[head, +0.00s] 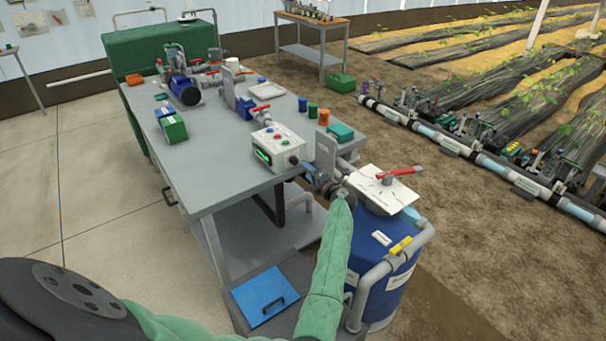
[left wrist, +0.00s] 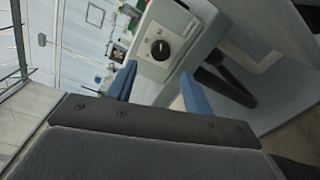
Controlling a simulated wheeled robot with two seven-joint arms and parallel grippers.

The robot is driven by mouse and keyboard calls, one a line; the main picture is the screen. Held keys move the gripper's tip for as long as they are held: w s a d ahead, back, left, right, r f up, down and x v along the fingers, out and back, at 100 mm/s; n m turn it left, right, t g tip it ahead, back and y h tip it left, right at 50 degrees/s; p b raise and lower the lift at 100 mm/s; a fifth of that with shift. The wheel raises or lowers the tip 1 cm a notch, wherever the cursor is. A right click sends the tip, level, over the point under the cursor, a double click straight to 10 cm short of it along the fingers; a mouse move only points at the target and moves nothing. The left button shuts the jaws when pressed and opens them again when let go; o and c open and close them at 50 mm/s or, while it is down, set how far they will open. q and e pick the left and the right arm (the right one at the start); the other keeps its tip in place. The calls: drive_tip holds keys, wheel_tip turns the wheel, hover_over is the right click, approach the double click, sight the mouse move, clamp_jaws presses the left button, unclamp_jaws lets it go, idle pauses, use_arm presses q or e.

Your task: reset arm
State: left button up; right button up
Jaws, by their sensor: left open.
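My left arm, in a green sleeve, reaches up from the bottom of the head view. Its gripper (head: 314,176) is near the front right corner of the grey skid table (head: 235,165). In the left wrist view the two blue fingers of the gripper (left wrist: 158,72) stand apart with nothing held between them. A white control box (head: 277,147) with colored buttons, a green display and a black knob (head: 294,160) stands just beyond the fingertips. The knob also shows between the fingers in the left wrist view (left wrist: 160,50); I cannot tell the exact gap. My right gripper is not in view.
A blue barrel (head: 372,244) with a white lid plate, a red-handled valve (head: 399,172) and grey pipes stands close right of the arm. A blue panel with a handle (head: 262,294) lies below. Pumps and small containers occupy the table. Open soil lies to the right.

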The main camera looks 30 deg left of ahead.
use_arm(q)
drive_tip(key=shift+d+f, duration=0.1)
drive_tip(key=shift+d, duration=0.1)
idle(0.3)
